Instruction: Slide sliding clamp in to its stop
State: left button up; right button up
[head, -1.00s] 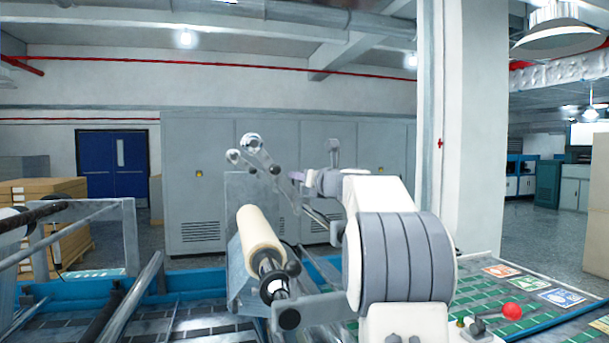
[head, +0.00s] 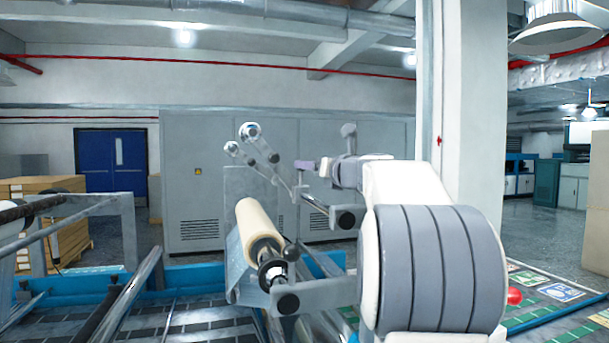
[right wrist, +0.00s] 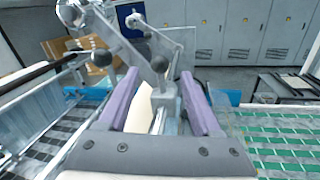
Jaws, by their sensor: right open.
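My right gripper (head: 303,165) has purple fingers and is open; in the right wrist view (right wrist: 160,74) its fingers stand apart. Between and beyond them is a grey block (right wrist: 164,101) on a bright shaft, which looks like the sliding clamp. I cannot tell whether the fingers touch it. In the head view my gripper and arm obscure that area, and the clamp cannot be made out clearly. A cream roll (head: 258,226) sits on its own shaft, with a black collar (head: 272,268) at its near end. My left gripper is not in view.
Lever arms with black balls (head: 274,157) and silver ends stand behind the roll, close ahead of my gripper in the wrist view. A rail frame (head: 128,240) stands left.

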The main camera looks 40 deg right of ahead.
jog(key=s, duration=0.2)
jog(key=s+b, duration=0.1)
jog(key=s, duration=0.1)
jog(key=shift+a, duration=0.35)
jog(key=shift+r, duration=0.1)
